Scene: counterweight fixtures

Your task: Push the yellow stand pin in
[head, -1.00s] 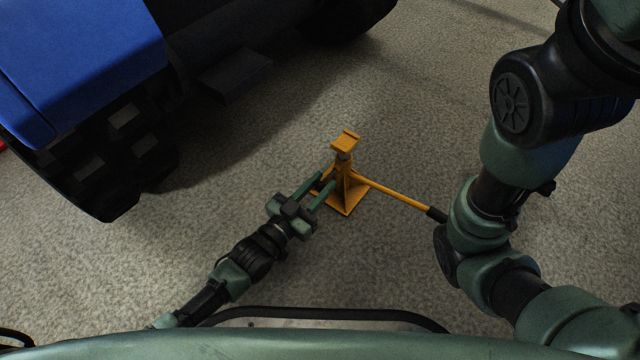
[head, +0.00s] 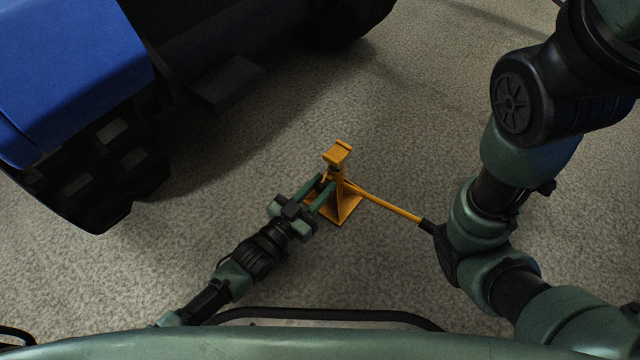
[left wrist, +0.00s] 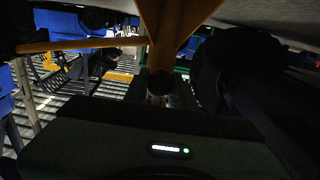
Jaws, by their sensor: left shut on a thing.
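The yellow stand (head: 342,207) is upright on the floor in the head view, with a flat saddle on top and a lever bar (head: 385,206) reaching right to a dark grip. My left gripper (head: 325,185) reaches its lower left side, fingers parallel with a small gap, shut on the yellow stand pin. In the left wrist view the pin's dark round end (left wrist: 160,82) shows in front of the yellow stand (left wrist: 175,25). How deep the pin sits is hidden. My right arm comes in at the right; its gripper is not in view.
A blue vehicle (head: 75,75) with a dark wheel or track stands at the upper left. A dark step-like block (head: 228,82) juts from it. The grey floor around the stand is clear. The lever's dark end comes close to my right arm.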

